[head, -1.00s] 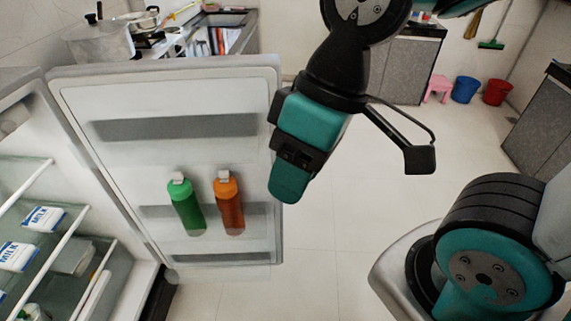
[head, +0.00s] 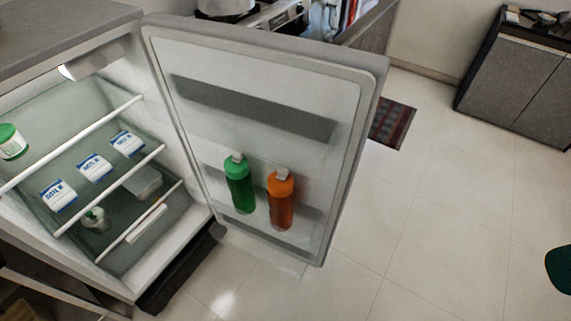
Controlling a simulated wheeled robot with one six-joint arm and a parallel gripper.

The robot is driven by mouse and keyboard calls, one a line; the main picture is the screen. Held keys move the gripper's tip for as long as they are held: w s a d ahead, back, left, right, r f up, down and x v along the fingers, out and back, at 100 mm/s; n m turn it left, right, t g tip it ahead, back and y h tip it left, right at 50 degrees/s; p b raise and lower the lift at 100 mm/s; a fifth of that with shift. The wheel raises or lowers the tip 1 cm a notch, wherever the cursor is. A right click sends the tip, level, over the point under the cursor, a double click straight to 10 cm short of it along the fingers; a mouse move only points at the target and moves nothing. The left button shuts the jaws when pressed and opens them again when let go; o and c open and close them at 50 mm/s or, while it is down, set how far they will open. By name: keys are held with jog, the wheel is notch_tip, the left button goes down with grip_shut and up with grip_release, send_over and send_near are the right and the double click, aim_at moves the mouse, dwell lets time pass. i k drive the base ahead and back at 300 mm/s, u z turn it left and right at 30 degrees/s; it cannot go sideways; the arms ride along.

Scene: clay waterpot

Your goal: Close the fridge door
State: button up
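The fridge door (head: 270,62) stands wide open in the head view, hinged on its left side to the fridge (head: 85,35). Its inner face is turned toward me, and its free edge is at the right. A green bottle (head: 240,187) and an orange bottle (head: 281,204) stand in the lower door shelf. The lit fridge interior holds several white milk cartons (head: 94,167) and a green-lidded jar (head: 11,142) on its shelves. My gripper does not show in the current view, so its state is hidden.
A grey cabinet (head: 520,80) stands at the back right, and a counter with a stove (head: 285,14) is behind the door. A dark striped mat (head: 393,124) lies beyond the door's free edge. Open tiled floor (head: 440,220) lies to the right. A dark green shape at the right edge is unclear.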

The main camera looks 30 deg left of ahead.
aim_at(307, 108)
jog(key=i, duration=3.9)
jog(key=u, duration=4.4)
jog(key=i, duration=0.5)
jog(key=u, duration=0.05)
jog(key=k, duration=0.65)
jog(key=z, duration=0.2)
